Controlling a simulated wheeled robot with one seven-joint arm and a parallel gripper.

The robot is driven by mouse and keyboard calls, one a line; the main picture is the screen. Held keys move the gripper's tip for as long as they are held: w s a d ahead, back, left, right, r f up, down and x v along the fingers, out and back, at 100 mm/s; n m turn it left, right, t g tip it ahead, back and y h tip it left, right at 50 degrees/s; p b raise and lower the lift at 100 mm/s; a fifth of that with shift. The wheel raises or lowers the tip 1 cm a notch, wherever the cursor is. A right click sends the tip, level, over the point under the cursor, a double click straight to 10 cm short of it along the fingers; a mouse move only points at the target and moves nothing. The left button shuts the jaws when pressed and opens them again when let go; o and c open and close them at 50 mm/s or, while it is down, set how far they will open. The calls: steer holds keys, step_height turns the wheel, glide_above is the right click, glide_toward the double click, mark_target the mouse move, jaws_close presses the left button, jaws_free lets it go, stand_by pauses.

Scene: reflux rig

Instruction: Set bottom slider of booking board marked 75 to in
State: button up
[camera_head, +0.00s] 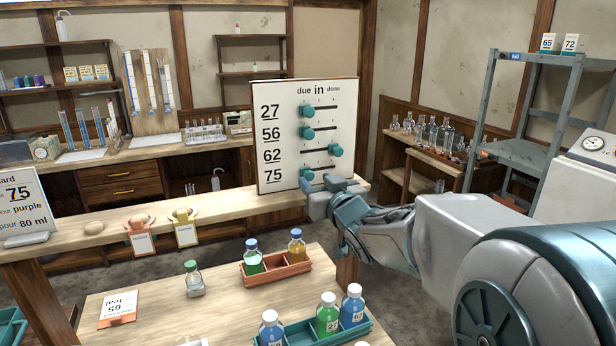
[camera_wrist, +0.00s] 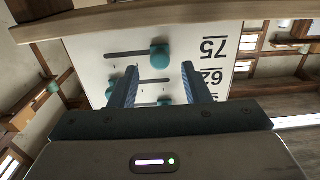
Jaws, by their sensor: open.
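The booking board (camera_head: 283,150) stands upright on the wooden counter, with rows 27, 56, 62 and 75 under due, in and done. The bottom slider, a teal knob (camera_head: 306,173) in row 75, is at the left, due end of its slot. The wrist view shows the board (camera_wrist: 100,47) upside down; there the 75 knob (camera_wrist: 159,54) is at the slot end nearest its label. My gripper (camera_head: 324,190) is at the board's lower edge, close to this knob. Its open fingers (camera_wrist: 160,74) appear on either side of the knob in the picture; contact cannot be told.
Knobs 27 (camera_head: 306,111) and 56 (camera_head: 308,133) are at due; knob 62 (camera_head: 336,150) is at done, just above row 75. The counter edge (camera_head: 230,207) runs below the board. Bottles and trays (camera_head: 275,270) stand on the front table.

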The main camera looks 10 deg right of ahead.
mark_target(319, 168)
steer(key=shift+w+a, duration=0.25)
steer(key=shift+w, duration=0.95)
jaws_close()
steer(key=shift+w+d, duration=0.2)
steer(key=shift+d, duration=0.7)
steer(key=shift+w+d, duration=0.15)
steer(key=shift+d, duration=0.75)
jaws_free()
steer(key=shift+s, duration=0.1)
